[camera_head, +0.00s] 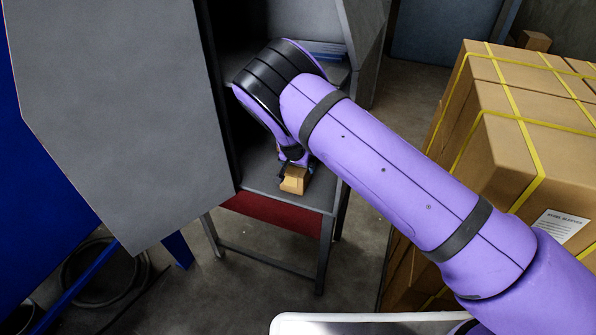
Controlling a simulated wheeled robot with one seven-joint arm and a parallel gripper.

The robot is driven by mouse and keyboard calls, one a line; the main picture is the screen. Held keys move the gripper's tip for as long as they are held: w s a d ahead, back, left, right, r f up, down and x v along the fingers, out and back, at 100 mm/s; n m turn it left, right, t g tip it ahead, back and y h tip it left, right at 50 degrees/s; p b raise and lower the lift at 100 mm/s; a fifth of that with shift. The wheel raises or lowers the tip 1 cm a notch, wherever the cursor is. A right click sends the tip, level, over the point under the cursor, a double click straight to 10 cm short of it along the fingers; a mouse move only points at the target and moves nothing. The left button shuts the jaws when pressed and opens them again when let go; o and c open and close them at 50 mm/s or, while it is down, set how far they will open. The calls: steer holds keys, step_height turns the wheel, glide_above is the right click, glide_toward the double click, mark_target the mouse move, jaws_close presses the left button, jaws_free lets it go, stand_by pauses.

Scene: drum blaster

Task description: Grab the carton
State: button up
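A small tan carton (293,182) sits at the front of the grey cabinet's lower shelf (312,196). My gripper (291,166) is right at the carton's top and back, pointing down into the cabinet. A dark finger shows at the carton's left side. The rest of the gripper is small and partly hidden by my purple arm, so I cannot tell whether it is closed on the carton. The carton appears to rest on the shelf.
A grey cabinet door (125,110) stands open on the left. Large strapped cardboard boxes (500,150) fill the right side. A blue stack (322,50) lies on the upper shelf. A coiled hose (100,272) lies on the floor at lower left.

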steer(key=shift+f, duration=0.1)
steer(key=c, duration=0.9)
steer(key=shift+c, duration=0.7)
